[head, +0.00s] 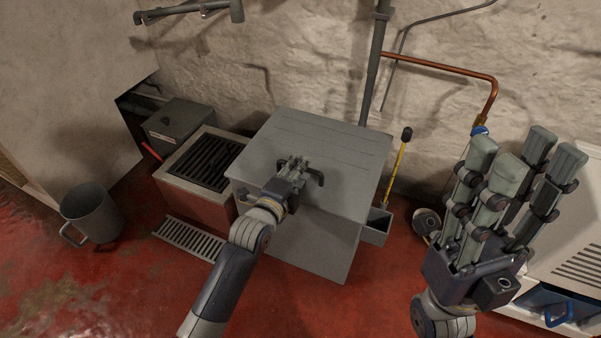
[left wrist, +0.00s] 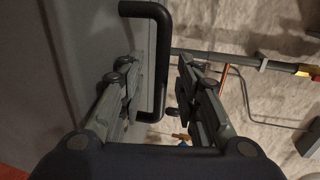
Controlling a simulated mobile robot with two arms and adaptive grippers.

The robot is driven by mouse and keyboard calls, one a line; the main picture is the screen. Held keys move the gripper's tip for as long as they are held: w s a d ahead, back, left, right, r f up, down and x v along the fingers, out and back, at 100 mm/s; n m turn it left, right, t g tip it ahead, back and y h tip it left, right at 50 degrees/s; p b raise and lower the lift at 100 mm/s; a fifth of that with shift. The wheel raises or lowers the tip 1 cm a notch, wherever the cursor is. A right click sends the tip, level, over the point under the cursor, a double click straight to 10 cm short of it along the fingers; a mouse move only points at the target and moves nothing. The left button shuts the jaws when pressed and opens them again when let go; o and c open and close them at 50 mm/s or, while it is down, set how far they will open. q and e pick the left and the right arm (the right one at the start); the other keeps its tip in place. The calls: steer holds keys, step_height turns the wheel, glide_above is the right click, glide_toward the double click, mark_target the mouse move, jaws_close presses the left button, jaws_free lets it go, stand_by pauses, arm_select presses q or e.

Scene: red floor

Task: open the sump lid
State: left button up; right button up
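The sump lid (head: 345,150) is the flat grey top of a grey box and looks shut. A dark handle (head: 317,180) is near its front edge. My left gripper (head: 293,165) is at this handle. In the left wrist view, the black handle bar (left wrist: 161,60) shows between the two open fingers (left wrist: 160,75). A gap shows on the right side of the bar; contact with the left finger is hard to tell. My right gripper (head: 527,145) is open and empty, raised close to the camera at the right.
A grated box (head: 211,160) and a small dark box (head: 180,122) stand left of the sump. A metal bucket (head: 92,211) and a floor grate (head: 188,238) are on the red floor. A grey pipe (head: 374,65) rises behind. A yellow rod (head: 398,172) stands right.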

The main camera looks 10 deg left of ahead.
arm_select(q)
steer(key=shift+w+d+f, duration=0.1)
steer(key=shift+w+d, duration=0.15)
steer(key=shift+w, duration=0.4)
jaws_close()
steer(key=shift+r+p, duration=0.25)
steer(key=shift+p, duration=0.15)
